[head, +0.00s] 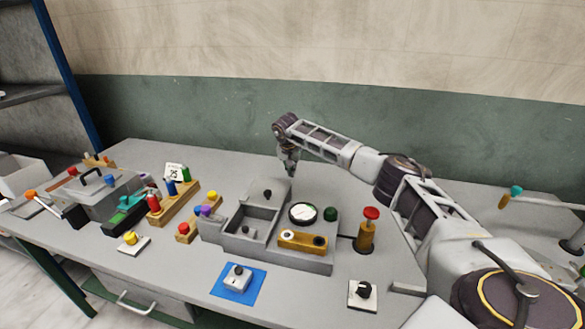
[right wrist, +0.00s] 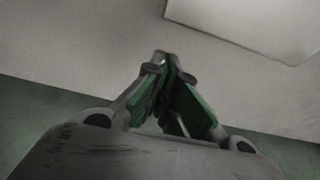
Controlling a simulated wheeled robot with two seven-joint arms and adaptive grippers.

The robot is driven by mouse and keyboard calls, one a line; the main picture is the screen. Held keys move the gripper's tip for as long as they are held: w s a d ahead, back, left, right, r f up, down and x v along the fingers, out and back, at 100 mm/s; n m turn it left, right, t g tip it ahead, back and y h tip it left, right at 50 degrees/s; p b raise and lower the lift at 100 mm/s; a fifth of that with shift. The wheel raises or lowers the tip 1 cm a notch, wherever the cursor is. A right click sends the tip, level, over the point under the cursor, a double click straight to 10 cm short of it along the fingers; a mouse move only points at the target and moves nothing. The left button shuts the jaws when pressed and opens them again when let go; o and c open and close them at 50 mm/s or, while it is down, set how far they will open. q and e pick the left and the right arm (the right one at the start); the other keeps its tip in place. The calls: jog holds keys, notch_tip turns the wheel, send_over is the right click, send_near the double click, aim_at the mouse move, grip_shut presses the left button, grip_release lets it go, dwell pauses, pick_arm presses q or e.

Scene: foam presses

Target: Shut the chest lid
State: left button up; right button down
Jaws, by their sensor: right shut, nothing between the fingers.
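A grey chest (head: 232,241) stands mid-table as part of a low grey fixture, its compartment open to view. Its grey lid (head: 279,190), with a dark knob, appears raised at the back of the compartment. My right gripper (head: 290,173) points down just behind and above the lid's top edge; I cannot tell whether it touches. In the right wrist view its green-padded fingers (right wrist: 165,66) meet at the tips with nothing between them, and neither chest nor lid is recognisable there. My left gripper is not in view.
A handled grey box (head: 96,201) and coloured pegs in a wooden rack (head: 175,203) stand left. The table behind is clear.

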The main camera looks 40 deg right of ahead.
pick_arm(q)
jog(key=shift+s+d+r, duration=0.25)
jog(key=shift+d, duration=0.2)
pick_arm(e)
jog(key=shift+s+a, duration=0.9)
jog(key=shift+a, duration=0.05)
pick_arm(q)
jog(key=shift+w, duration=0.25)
